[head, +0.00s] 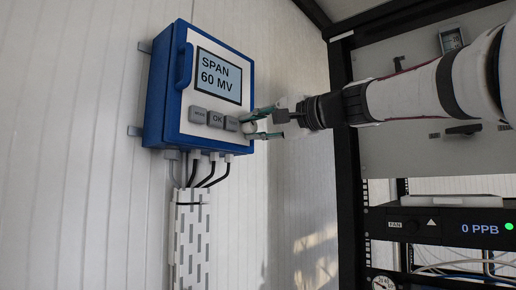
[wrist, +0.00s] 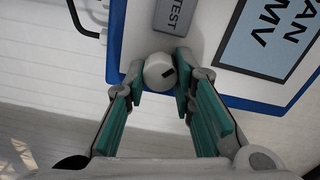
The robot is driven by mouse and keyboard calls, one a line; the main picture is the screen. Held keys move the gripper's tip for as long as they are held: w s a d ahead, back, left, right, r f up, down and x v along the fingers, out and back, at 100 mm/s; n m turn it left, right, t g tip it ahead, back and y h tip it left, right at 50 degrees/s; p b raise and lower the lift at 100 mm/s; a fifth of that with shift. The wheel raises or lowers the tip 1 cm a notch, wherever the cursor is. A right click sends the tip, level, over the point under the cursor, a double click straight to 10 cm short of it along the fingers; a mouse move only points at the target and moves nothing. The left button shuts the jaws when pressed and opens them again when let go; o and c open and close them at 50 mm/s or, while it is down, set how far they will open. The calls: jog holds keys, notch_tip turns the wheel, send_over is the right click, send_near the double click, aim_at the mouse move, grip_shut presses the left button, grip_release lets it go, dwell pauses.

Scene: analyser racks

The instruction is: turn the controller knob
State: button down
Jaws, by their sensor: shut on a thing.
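The controller (head: 178,133) is a blue and white box on the wall in the head view. Its screen (head: 219,76) reads "SPAN 60 MV". Grey buttons sit below the screen, one marked OK (head: 216,119). The round, pale knob (wrist: 159,72) has a dark mark on its face, at the upper right in the wrist view. My gripper (wrist: 158,75) has its green-padded fingers closed on either side of the knob. In the head view my gripper (head: 255,123) reaches the box's lower right corner from the right and partly hides the knob.
Cables (head: 205,172) drop from the box into a slotted wall duct (head: 190,235). A black rack frame (head: 349,180) stands close on the right, under my arm. It holds a unit reading "0 PPB" (head: 479,229) with a green light. The wall left of the box is clear.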

jog(key=shift+f+n+b, duration=0.1)
jog(key=shift+n+b, duration=0.7)
jog(key=shift+b, duration=0.2)
jog(key=c, duration=1.3)
grip_release()
jog(key=shift+c, duration=0.2)
jog(key=v, duration=1.2)
